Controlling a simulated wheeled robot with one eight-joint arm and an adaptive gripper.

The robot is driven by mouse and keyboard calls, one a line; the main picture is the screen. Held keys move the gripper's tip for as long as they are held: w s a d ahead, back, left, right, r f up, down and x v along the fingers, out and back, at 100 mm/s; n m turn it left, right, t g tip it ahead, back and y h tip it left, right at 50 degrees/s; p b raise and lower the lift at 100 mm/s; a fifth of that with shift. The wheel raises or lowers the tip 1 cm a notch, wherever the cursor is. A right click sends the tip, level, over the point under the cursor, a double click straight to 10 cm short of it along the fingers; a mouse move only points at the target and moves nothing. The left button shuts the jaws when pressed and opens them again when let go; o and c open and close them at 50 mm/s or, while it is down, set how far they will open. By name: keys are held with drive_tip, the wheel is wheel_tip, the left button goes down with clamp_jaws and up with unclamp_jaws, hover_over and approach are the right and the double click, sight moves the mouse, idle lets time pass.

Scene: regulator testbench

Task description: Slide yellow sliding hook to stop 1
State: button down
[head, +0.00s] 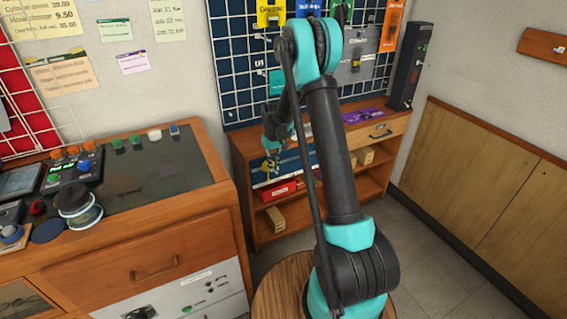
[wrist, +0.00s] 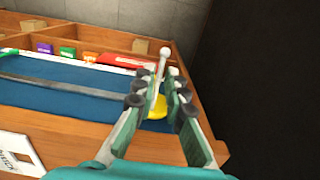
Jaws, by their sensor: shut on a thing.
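The yellow sliding hook (wrist: 158,107) shows in the wrist view between and behind my fingers, at the right part of a blue panel (wrist: 60,75). A pale stem with a round white knob (wrist: 164,51) rises between the fingertips. My gripper (wrist: 156,86) is shut on the hook, and its fingers hide much of it. A grey rail (wrist: 60,86) runs across the panel to the left of the hook. In the head view a small yellow part (head: 267,167) shows below my gripper (head: 275,150), by the shelf. I cannot tell which mark is stop 1.
A wooden workbench (head: 165,245) stands at left in the head view. Grey floor (head: 425,235) is clear at right.

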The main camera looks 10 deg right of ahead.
drive_tip(key=shift+s+a, duration=0.25)
drive_tip(key=shift+a, duration=0.55)
drive_tip(key=shift+s+a, duration=0.25)
drive_tip(key=shift+a, duration=0.5)
drive_tip(key=c, duration=1.6)
unclamp_jaws()
drive_tip(key=shift+a, duration=0.1)
drive_tip(key=shift+o, duration=0.2)
drive_tip(key=shift+r, duration=0.1)
wheel_tip(320, 180, up, 12)
